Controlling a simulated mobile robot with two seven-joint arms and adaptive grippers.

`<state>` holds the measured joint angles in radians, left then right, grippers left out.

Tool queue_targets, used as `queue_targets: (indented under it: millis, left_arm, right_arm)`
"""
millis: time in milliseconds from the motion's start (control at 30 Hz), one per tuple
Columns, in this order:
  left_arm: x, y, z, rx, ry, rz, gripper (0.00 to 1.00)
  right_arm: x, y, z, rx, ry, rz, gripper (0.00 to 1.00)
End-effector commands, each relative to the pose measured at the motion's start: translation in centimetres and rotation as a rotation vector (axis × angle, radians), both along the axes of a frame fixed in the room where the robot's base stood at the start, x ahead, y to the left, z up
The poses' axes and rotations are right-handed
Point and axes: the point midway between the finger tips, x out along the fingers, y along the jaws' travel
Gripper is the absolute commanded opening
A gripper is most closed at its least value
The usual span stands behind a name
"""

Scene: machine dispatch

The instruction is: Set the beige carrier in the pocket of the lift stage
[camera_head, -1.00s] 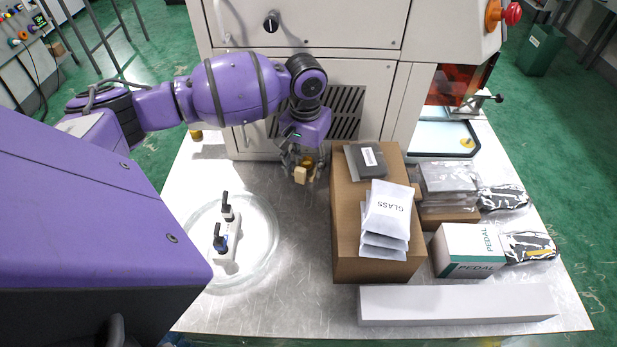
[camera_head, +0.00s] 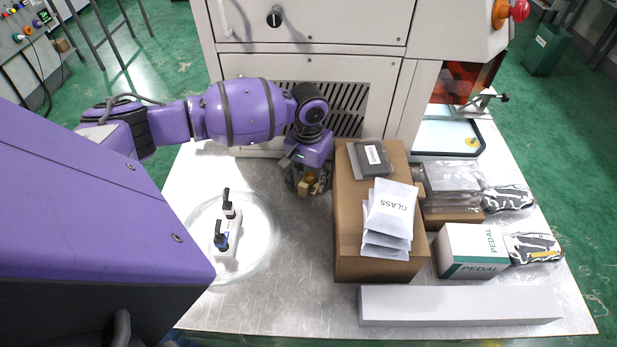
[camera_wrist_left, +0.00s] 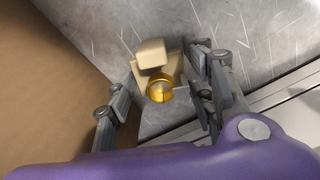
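The beige carrier (camera_head: 308,188) is a small block with a gold round part in it, close to the left side of the cardboard box. In the left wrist view the carrier (camera_wrist_left: 152,54) sits between the fingers, with its gold part (camera_wrist_left: 159,88) facing the camera. The fingers also show in the left wrist view (camera_wrist_left: 160,88). I cannot clearly make out the lift stage or its pocket. My right gripper is not in view.
A cardboard box (camera_head: 347,235) with grey and white packets stands right of the gripper. The machine (camera_head: 400,110) is behind, with an open bay (camera_head: 450,137) at right. Bare table lies between dish and box.

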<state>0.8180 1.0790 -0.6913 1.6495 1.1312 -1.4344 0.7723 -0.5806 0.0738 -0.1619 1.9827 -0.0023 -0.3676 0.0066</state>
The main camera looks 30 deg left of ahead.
Motion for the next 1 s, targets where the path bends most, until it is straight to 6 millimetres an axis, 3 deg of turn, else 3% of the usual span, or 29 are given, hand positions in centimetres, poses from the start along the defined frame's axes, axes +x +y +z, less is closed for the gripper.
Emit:
queue_targets:
  millis: [100, 467, 1000]
  left_arm:
    - [0.0, 0.0, 0.0, 0.0, 0.0, 0.0, 0.65]
    - [0.0, 0.0, 0.5, 0.001, -0.001, -0.002, 0.65]
    - [0.1, 0.0, 10.6, -0.001, -0.003, -0.001, 0.65]
  right_arm:
    - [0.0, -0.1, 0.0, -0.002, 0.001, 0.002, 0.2]
    - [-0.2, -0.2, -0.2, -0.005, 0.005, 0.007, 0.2]
    - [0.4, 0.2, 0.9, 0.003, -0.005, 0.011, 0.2]
